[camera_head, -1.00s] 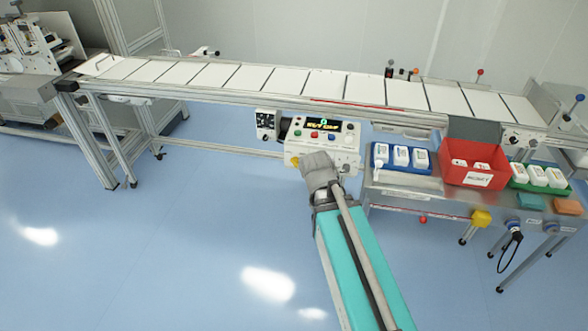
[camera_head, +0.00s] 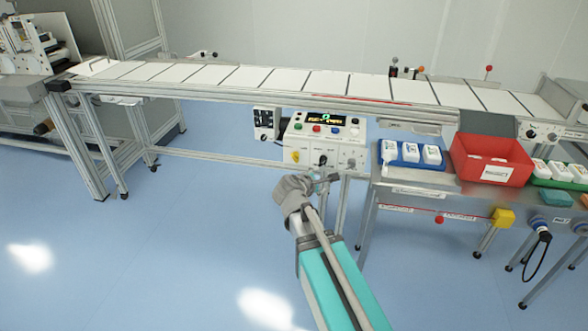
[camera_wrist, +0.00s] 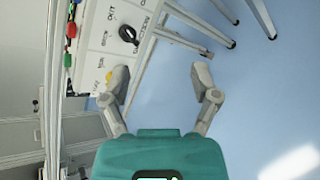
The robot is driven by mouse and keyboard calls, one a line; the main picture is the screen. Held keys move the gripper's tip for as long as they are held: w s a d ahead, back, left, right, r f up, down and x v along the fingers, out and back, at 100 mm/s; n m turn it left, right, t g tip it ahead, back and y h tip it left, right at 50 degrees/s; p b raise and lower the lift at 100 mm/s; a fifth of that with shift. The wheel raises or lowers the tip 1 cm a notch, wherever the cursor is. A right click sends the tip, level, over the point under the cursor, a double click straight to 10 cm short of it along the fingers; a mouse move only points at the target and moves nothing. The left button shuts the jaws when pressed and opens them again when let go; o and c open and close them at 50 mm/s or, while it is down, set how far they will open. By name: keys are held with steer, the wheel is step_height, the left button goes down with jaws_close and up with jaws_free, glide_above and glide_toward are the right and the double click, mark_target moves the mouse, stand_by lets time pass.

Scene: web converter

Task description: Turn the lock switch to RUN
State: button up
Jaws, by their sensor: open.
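The control box (camera_head: 340,132) hangs under the front of the conveyor, with coloured buttons and a lit display on top. Its lower front face carries a black rotary switch (camera_head: 322,160) and a yellow part (camera_head: 295,156). In the wrist view the black switch (camera_wrist: 128,34) and the yellow part (camera_wrist: 109,76) show at upper left, beside printed labels too small to read surely. I cannot tell which position the switch points to. My gripper (camera_wrist: 160,78) is open and empty. In the head view my gripper (camera_head: 324,180) is below and in front of the box.
A steel table right of the box holds a blue tray (camera_head: 411,163) of white packs, a red bin (camera_head: 490,158) and a green tray (camera_head: 558,183). A small black-faced box (camera_head: 267,124) hangs left of the control box. Conveyor legs stand nearby; the blue floor in front is clear.

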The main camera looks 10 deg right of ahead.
steer(key=w+a+f+n+t+b, duration=0.3)
steer(key=w+a+n+b, duration=0.1)
steer(key=n+b, duration=0.2)
steer(key=n+t+y+b, duration=0.2)
steer(key=n+t+b, duration=0.25)
steer(key=n, duration=0.45)
glide_toward(294, 159)
steer(key=v, duration=0.2)
steer(key=shift+s+a+r+g+b, duration=0.1)
steer(key=shift+a+g+b, duration=0.2)
steer(key=shift+b, duration=0.15)
steer(key=shift+d, duration=0.1)
steer(key=x, duration=1.3)
steer(key=shift+w+d+r, duration=0.15)
steer(key=shift+w, duration=0.2)
jaws_close()
